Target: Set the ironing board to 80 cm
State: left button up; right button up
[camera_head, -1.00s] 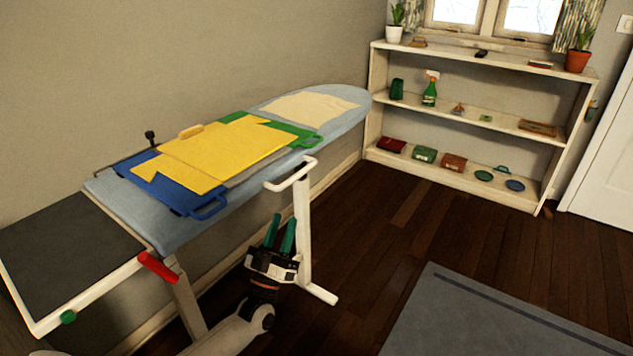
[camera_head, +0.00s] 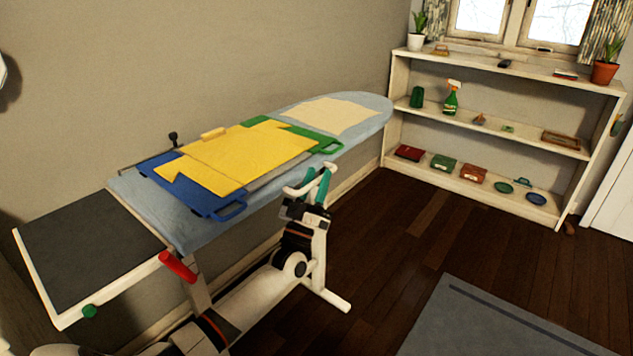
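The ironing board (camera_head: 362,104) has a pale blue cover and stands along the wall. A white bar handle (camera_head: 292,192) sticks out from its near long side. A red lever (camera_head: 178,267) and a green knob (camera_head: 90,311) sit near the dark rest at its left end. My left gripper (camera_head: 318,182) points up at the white handle with its teal fingers apart. The fingers overlap the handle in the picture; I cannot tell whether they touch it. My arm hides part of the board's legs. My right gripper is not in view.
A yellow folded shirt (camera_head: 245,158) lies on a blue and green folding panel (camera_head: 205,205) on the board, with a cream cloth (camera_head: 330,114) beyond. A white shelf (camera_head: 470,174) stands at the back right. A grey rug (camera_head: 490,320) lies on the open wooden floor.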

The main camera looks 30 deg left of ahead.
pick_arm(q)
grip_shut()
